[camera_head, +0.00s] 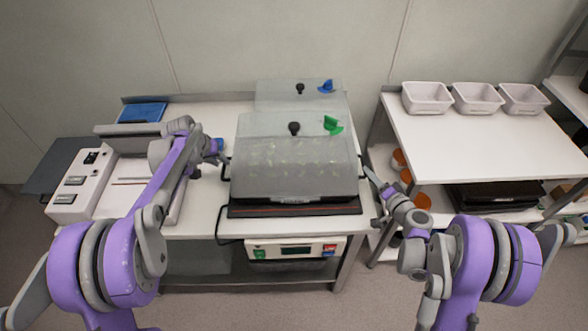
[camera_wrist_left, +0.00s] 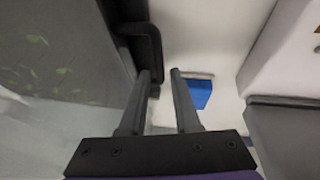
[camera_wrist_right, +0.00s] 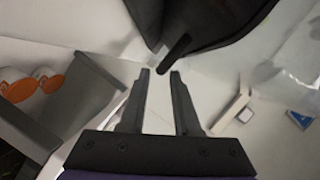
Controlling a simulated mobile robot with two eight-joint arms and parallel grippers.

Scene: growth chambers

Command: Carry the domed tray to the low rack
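A domed tray with a clear lid (camera_head: 295,175), a black knob and a green vent sits on a black mat on the white bench. Seedlings show faintly through its lid. My left gripper (camera_head: 222,155) is open at its left side; in the left wrist view a black side handle (camera_wrist_left: 148,45) is beside the left fingertip, not clearly between the fingers. My right gripper (camera_head: 370,177) is open at its right side; in the right wrist view a black handle (camera_wrist_right: 176,52) is just ahead of the fingertips. A white-topped rack (camera_head: 480,145) with a lower shelf stands to the right.
A second domed tray with a blue vent (camera_head: 327,87) stands directly behind. Three white tubs (camera_head: 477,98) line the rack's back edge; its front top is clear. The lower shelf holds orange-lidded jars (camera_head: 422,201) and a dark tray (camera_head: 495,194). A white device (camera_head: 82,183) is at the bench's left.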

